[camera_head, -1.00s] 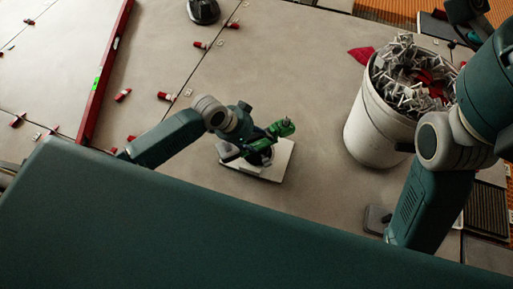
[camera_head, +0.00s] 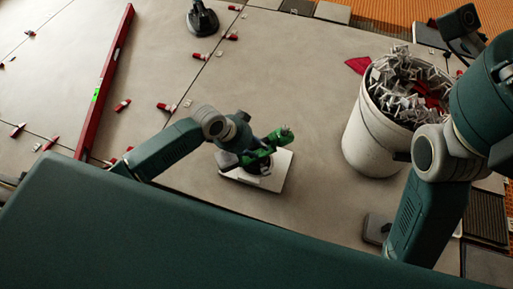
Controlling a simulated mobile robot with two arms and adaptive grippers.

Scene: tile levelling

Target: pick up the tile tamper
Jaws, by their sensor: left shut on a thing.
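The tile tamper, with a green body (camera_head: 279,136) and a flat white plate (camera_head: 277,177), stands left of the bucket on the grey tiles. My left gripper (camera_head: 258,158) is shut on it, above the plate. The gripper covers part of the tamper's middle. I cannot tell whether the plate touches the floor. My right gripper (camera_head: 462,24) seems to be the dark shape at the upper right edge; its fingers are unclear.
A white bucket (camera_head: 372,140) full of clips and some red pieces stands right of the tamper. A long red level (camera_head: 107,80) lies at the left. A black round-based tool (camera_head: 202,20) stands at the back. Red wedges (camera_head: 167,107) sit along the tile joints.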

